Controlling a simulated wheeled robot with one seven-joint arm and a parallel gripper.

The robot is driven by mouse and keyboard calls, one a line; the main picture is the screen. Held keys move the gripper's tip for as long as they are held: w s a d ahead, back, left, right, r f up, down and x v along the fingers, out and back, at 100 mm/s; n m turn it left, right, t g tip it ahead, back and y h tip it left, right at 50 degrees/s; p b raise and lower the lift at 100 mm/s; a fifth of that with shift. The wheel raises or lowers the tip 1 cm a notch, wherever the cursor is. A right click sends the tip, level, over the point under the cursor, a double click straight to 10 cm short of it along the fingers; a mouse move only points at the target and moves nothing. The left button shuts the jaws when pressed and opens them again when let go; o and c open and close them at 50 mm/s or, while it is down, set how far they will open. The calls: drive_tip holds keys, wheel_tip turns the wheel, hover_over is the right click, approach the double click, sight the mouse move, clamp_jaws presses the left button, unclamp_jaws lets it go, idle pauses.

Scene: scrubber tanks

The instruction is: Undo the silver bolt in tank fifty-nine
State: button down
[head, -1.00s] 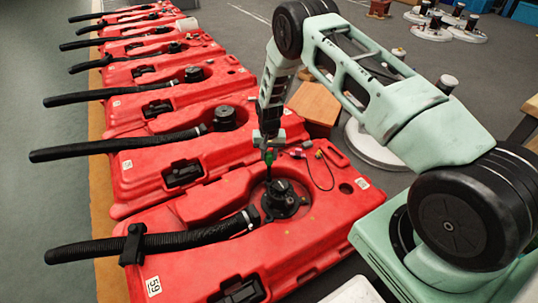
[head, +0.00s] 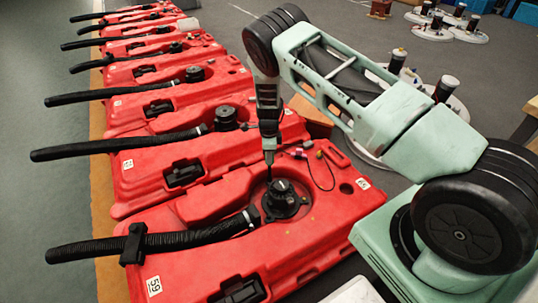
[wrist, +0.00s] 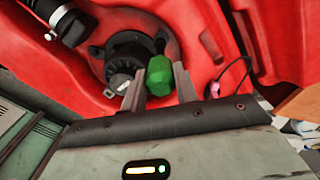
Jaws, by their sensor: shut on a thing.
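Tank fifty-nine (head: 325,225) is the nearest red tank, with a "59" label (head: 154,286) at its front left. A round black fitting (head: 284,203) sits in its recess; it also shows in the wrist view (wrist: 128,52). A small silver round spot, perhaps the silver bolt (wrist: 121,83), shows on the fitting. My gripper (wrist: 160,90) is shut on a green-handled tool (wrist: 160,76). In the head view my gripper (head: 268,140) points down just above the fitting's rear left side. The tool's dark tip overlaps the fitting; contact cannot be told.
A black hose (head: 180,240) runs left from the fitting. A thin black cable loop (head: 322,172) lies to the fitting's right. More red tanks (head: 165,140) with hoses stand in a row behind. An orange-brown box (head: 318,122) is behind my gripper.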

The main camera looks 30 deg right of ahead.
drive_tip(key=m, duration=0.6)
drive_tip(key=shift+m, duration=0.3)
drive_tip(key=m, duration=0.5)
drive_tip(key=shift+w+m, duration=0.1)
drive_tip(key=shift+m, duration=0.3)
drive_tip(key=shift+d+f+b, duration=0.1)
drive_tip(key=shift+f+b, duration=0.3)
drive_tip(key=shift+f, duration=0.3)
drive_tip(key=shift+f+b, duration=0.25)
drive_tip(key=shift+b, duration=0.15)
drive_tip(key=n, duration=0.6)
drive_tip(key=shift+r+n, duration=0.1)
drive_tip(key=shift+n, duration=0.3)
drive_tip(key=n, duration=0.3)
drive_tip(key=shift+n, duration=0.4)
